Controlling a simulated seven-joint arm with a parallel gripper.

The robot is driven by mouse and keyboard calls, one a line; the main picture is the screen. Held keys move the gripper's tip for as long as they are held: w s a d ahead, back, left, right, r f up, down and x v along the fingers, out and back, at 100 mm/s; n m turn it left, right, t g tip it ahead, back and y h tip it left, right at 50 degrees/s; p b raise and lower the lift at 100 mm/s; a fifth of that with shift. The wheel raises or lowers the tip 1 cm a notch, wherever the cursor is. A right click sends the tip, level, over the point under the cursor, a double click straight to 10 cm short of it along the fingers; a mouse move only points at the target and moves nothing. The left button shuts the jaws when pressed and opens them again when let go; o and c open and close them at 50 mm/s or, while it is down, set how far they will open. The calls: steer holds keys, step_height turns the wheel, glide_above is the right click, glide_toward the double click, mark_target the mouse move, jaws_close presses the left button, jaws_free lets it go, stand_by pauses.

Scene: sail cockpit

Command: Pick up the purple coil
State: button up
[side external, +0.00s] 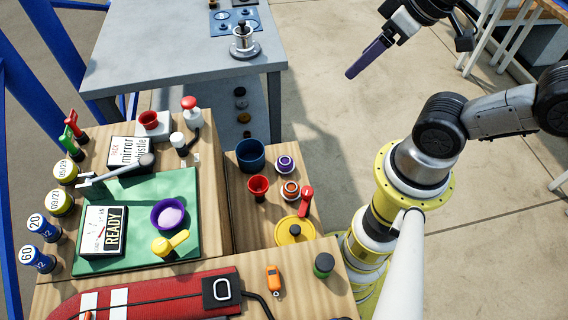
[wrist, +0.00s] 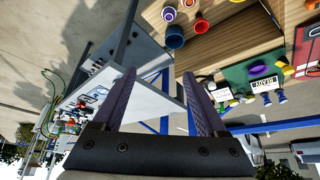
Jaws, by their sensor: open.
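The purple coil (side external: 285,164) is a small purple-and-white round piece on the wooden surface, right of the blue cup and above the orange-brown coil in the side view. In the wrist view the coil (wrist: 168,14) is near the top edge. My gripper (side external: 352,73) is up in the air to the upper right of the coil, well apart from it. In the wrist view the two purple fingers of my gripper (wrist: 158,75) are spread wide with nothing between them.
Close to the coil stand the blue cup (side external: 251,155), a red funnel-like cup (side external: 258,184), the orange-brown coil (side external: 290,190) and a red-handled part (side external: 306,198). A purple bowl (side external: 160,223) sits on the green mat (side external: 190,185). A grey table (side external: 165,50) stands behind.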

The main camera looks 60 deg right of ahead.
steer(key=shift+o, duration=1.4)
